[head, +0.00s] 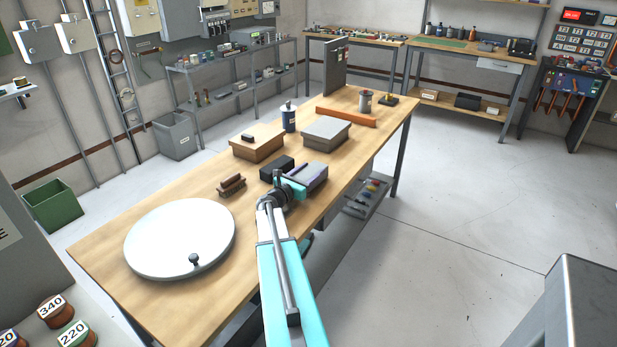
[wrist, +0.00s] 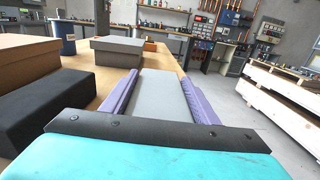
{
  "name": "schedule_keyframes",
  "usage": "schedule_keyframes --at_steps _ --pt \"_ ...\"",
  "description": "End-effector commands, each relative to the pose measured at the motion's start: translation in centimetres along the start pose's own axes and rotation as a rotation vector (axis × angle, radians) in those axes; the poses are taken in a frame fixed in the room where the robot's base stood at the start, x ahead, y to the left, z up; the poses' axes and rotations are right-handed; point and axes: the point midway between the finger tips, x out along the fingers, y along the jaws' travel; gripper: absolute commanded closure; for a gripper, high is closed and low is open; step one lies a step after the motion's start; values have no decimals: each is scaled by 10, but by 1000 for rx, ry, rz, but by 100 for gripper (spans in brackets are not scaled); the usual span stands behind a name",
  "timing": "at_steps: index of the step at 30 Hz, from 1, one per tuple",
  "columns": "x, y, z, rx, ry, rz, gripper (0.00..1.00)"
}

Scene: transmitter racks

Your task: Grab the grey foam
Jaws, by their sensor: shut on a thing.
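The grey foam (wrist: 163,98) is a long pale grey block, seen in the wrist view between the two purple pads of my gripper (wrist: 160,82). The pads press along its left and right sides. In the head view my gripper (head: 309,175) is over the right edge of the wooden workbench (head: 352,163), and the foam's top shows only as a small grey patch. I cannot tell whether the foam touches the bench top.
A black block (head: 277,168) lies left of my gripper. Behind stand a brown box (head: 257,148), a grey-lidded box (head: 326,132) and a blue bottle (head: 289,119). A wooden brush (head: 231,185) and a white disc (head: 180,237) lie nearer.

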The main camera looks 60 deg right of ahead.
Motion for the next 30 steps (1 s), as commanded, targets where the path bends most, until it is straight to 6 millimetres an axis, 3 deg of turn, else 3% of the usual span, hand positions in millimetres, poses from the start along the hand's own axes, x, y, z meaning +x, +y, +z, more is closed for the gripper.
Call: schedule_keyframes --at_steps 8,30 --pt "-1 -2 28 2 -1 -1 67" --pt "-65 -68 34 1 1 -1 67"
